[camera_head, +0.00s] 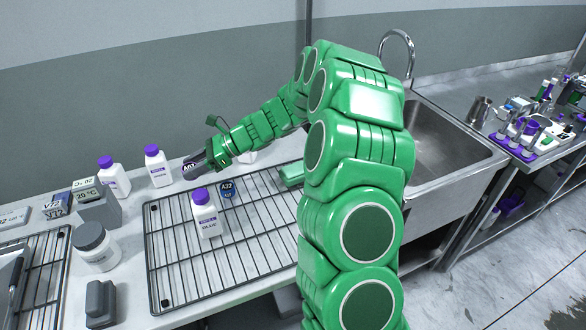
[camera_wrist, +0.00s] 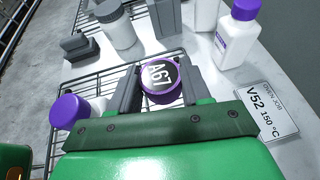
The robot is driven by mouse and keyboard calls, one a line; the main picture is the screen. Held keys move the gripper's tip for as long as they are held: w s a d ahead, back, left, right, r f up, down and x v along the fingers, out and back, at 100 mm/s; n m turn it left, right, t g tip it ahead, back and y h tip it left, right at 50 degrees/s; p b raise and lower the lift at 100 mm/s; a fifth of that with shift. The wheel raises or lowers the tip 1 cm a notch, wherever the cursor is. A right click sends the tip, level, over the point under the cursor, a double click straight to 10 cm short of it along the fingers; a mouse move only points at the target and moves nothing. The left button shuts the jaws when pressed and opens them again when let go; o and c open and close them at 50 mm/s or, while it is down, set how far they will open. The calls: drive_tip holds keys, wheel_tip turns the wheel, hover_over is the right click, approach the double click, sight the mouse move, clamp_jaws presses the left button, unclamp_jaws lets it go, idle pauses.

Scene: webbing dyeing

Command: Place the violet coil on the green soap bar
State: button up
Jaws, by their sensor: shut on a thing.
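The violet coil (camera_wrist: 161,86) has a dark round label reading A67. It sits between the two grey fingers of my gripper (camera_wrist: 160,74), which is shut on it. In the head view my gripper (camera_head: 196,163) is over the counter behind the wire rack, at the rack's back left, and the coil (camera_head: 189,167) shows at its tip. A light green bar (camera_head: 291,173), likely the green soap bar, lies on the rack's back right, to the right of my gripper. My arm hides part of it.
A wire rack (camera_head: 153,271) holds a violet-capped white bottle (camera_head: 206,214) and a blue A32 piece (camera_head: 227,188). Violet-capped bottles (camera_head: 157,166), a white jar (camera_head: 95,247), grey blocks and signs stand left. A sink (camera_head: 440,140) is right. The rack's front is clear.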

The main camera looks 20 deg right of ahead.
drive_tip(key=s+d+r+m+t+h, duration=0.1)
drive_tip(key=s+d+r+m+t, duration=0.1)
drive_tip(key=s+d, duration=0.5)
drive_tip(key=s+d+r+m+t, duration=0.1)
drive_tip(key=s+d+r+t, duration=0.15)
drive_tip(key=d, duration=0.85)
drive_tip(key=s+d+r+m+t+h, duration=0.1)
drive_tip(key=s+d+m, duration=0.1)
drive_tip(key=s+d, duration=0.55)
hover_over(299, 168)
drive_tip(key=s, duration=0.2)
drive_tip(key=f, duration=0.7)
drive_tip(key=shift+w+a+f, duration=0.1)
drive_tip(key=shift+a+f, duration=0.15)
drive_tip(key=shift+f, duration=0.05)
drive_tip(key=shift+w+d+f, duration=0.2)
drive_tip(key=shift+w+f, duration=0.65)
drive_tip(key=shift+f, duration=1.6)
drive_tip(key=shift+f, duration=0.15)
drive_tip(key=o, duration=1)
drive_tip(key=shift+o, duration=0.2)
